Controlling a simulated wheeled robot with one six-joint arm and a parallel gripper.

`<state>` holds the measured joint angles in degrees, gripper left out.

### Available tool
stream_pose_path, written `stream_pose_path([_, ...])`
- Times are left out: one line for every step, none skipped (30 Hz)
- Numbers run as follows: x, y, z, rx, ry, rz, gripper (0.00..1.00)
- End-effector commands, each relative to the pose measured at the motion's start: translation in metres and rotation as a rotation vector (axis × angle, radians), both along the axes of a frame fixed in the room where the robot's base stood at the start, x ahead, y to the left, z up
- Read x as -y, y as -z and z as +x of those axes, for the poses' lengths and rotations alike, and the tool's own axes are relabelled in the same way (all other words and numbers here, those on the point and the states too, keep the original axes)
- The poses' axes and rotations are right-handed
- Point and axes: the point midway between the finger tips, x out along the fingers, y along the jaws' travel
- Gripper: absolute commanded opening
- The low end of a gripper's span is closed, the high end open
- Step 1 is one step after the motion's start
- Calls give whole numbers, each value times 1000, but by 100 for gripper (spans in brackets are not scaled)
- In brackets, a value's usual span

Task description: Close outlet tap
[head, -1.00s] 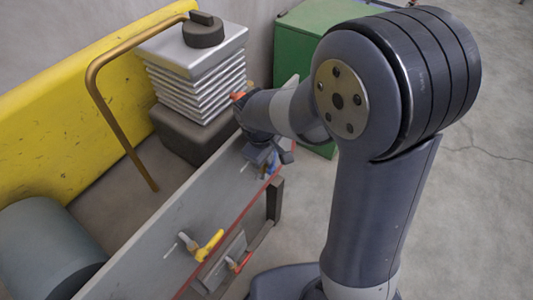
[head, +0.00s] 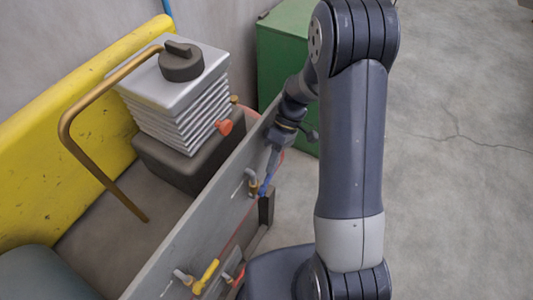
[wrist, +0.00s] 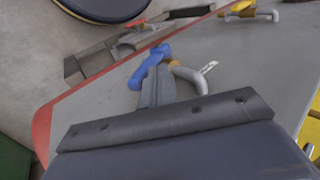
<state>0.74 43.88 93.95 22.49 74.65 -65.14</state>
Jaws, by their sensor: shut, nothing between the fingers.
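A tap with a blue handle (head: 264,187) and a brass body (head: 252,184) sits on the side of a grey panel, near its far end. Its blue handle also shows in the wrist view (wrist: 143,72), with a bent grey spout (wrist: 190,76) beside it. My gripper (head: 271,166) is shut and empty, pointing down just above this tap. In the wrist view its fingertips (wrist: 157,72) overlap the handle's edge; I cannot tell whether they touch it. A tap with a yellow handle (head: 206,275) is nearer on the same panel. No label shows which tap is the outlet.
A red handle (head: 239,277) sits low beside the yellow tap. An orange handle (head: 223,127) is by the silver bellows (head: 180,105) behind the panel. A bent brass pipe (head: 88,160) and yellow wall (head: 60,140) lie left. A green cabinet (head: 284,50) stands behind; floor at right is clear.

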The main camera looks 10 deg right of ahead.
Motion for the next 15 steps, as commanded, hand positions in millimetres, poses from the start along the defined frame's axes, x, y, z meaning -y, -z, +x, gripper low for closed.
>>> stream_pose_path([3,7,-1,-37,3,28,0])
stream_pose_path([4,9,-1,-59,4,44,0])
stream_pose_path([6,12,-1,-88,3,68,0])
stream_pose_path([7,14,-1,-110,2,85,0])
stream_pose_path([8,15,0,-130,3,101,0])
stream_pose_path([9,17,1,-139,1,109,0])
stream_pose_path([9,18,1,-135,0,107,0])
stream_pose_path([10,20,2,-134,0,106,0])
stream_pose_path([11,22,4,-134,0,105,0])
stream_pose_path([12,24,5,-133,0,104,0])
stream_pose_path([13,25,6,-133,0,104,0])
stream_pose_path([13,27,7,-133,0,104,0])
stream_pose_path([14,29,7,-134,-1,103,0])
stream_pose_path([14,30,8,-134,-1,103,0])
stream_pose_path([15,32,8,-134,-1,103,0])
